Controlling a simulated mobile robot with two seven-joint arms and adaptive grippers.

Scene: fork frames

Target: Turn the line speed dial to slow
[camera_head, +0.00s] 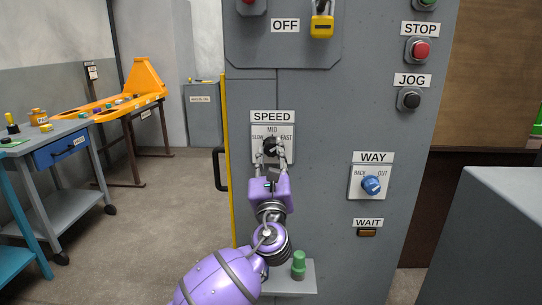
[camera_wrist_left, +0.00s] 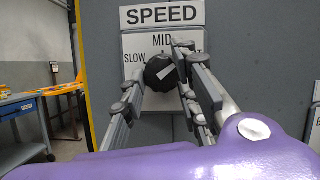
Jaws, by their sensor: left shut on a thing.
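The speed dial is a black round knob (camera_head: 270,145) on a white plate under a SPEED label, on the grey cabinet front. The plate reads SLOW at left, MID at top and FAST at right. In the left wrist view the knob (camera_wrist_left: 157,75) has a pale mark that slants up to the right. My left gripper (camera_head: 271,153) reaches up from below, its fingers on both sides of the knob and shut on it. In the left wrist view the fingers (camera_wrist_left: 160,88) partly cover the right-hand word. My right gripper is in neither view.
A WAY plate with a blue knob (camera_head: 371,185) is at right, above a WAIT lamp (camera_head: 367,232). STOP (camera_head: 419,50) and JOG (camera_head: 409,98) buttons are higher. A green knob (camera_head: 298,262) stands on a low ledge. A yellow padlock (camera_head: 322,26) hangs above.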

